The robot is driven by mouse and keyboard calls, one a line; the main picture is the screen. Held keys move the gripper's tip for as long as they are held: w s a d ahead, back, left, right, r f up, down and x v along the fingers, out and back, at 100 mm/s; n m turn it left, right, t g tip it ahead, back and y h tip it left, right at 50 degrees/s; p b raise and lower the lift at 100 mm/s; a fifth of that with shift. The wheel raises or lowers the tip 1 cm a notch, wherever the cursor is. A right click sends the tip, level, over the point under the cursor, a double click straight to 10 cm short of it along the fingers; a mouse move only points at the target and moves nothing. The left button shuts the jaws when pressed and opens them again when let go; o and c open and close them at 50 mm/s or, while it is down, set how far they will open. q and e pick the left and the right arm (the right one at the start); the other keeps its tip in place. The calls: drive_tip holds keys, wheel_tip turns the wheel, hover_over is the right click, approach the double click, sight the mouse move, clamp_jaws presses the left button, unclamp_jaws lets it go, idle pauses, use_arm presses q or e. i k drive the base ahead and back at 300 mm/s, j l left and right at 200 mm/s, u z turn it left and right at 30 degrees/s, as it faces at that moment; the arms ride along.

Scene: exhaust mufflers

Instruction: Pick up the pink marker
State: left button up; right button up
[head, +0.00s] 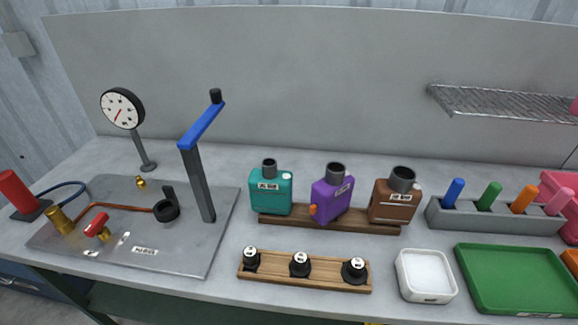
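The pink marker (559,201) stands in the rightmost slot of a grey marker rack (498,217) at the right of the bench. It leans a little to the right in the picture. Its lower end is hidden in the rack. A blue marker (453,192), a green marker (489,195) and an orange marker (524,199) stand in the same rack to its left. Neither of my grippers shows in the head view.
A green tray (520,279) and a white dish (426,276) lie in front of the rack. A pink bin (558,183) is close behind the pink marker. A wire shelf (500,102) hangs above. Three mufflers stand on a wooden base (330,222) to the left.

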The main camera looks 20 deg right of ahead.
sight(565, 194)
drive_tip(key=z, duration=2.55)
drive_tip(key=i+l+u, duration=0.15)
drive_tip(key=l, duration=0.25)
drive_tip(key=l+u, duration=0.1)
drive_tip(key=l, duration=0.25)
